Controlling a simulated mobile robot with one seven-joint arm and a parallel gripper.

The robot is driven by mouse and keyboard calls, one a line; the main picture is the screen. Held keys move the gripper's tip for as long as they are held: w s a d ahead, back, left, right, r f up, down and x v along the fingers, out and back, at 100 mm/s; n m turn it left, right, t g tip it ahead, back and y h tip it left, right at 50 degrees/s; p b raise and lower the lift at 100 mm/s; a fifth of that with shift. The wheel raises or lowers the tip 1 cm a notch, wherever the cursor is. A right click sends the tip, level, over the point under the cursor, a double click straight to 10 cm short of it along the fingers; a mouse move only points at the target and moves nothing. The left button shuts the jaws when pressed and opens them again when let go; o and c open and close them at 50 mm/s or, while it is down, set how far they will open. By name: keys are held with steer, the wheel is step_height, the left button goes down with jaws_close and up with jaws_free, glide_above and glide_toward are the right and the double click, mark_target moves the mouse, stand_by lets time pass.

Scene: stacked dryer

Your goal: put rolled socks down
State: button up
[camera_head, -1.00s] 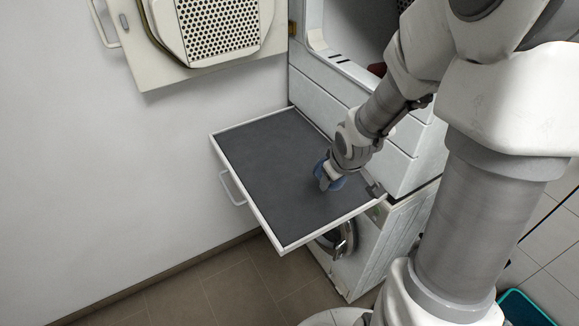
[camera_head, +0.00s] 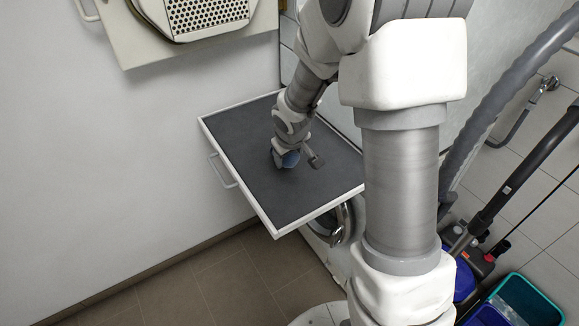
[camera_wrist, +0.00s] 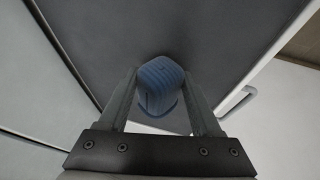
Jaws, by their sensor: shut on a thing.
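The rolled socks (camera_wrist: 160,85) are a blue ribbed bundle. In the wrist view they sit between the two fingers of my gripper (camera_wrist: 163,100), which is shut on them. In the head view the blue socks (camera_head: 288,160) show at the end of my gripper (camera_head: 284,157), low over the dark grey surface of the pull-out shelf (camera_head: 245,140). The shelf has a white rim and a handle. Whether the socks touch the shelf I cannot tell. Part of the socks is hidden by my gripper.
An open dryer door (camera_head: 200,15) with a perforated panel hangs above at the upper left. A round washer door (camera_head: 340,225) is below the shelf. A teal bin (camera_head: 530,300) and vacuum cleaner (camera_head: 470,265) stand at the lower right. The shelf's left half is clear.

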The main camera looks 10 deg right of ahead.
mark_target(289, 166)
steer(key=shift+f+b, duration=0.4)
steer(key=shift+f, duration=1.25)
steer(key=shift+f, duration=0.1)
steer(key=shift+f, duration=0.15)
steer(key=o, duration=1.4)
steer(key=shift+s, duration=0.1)
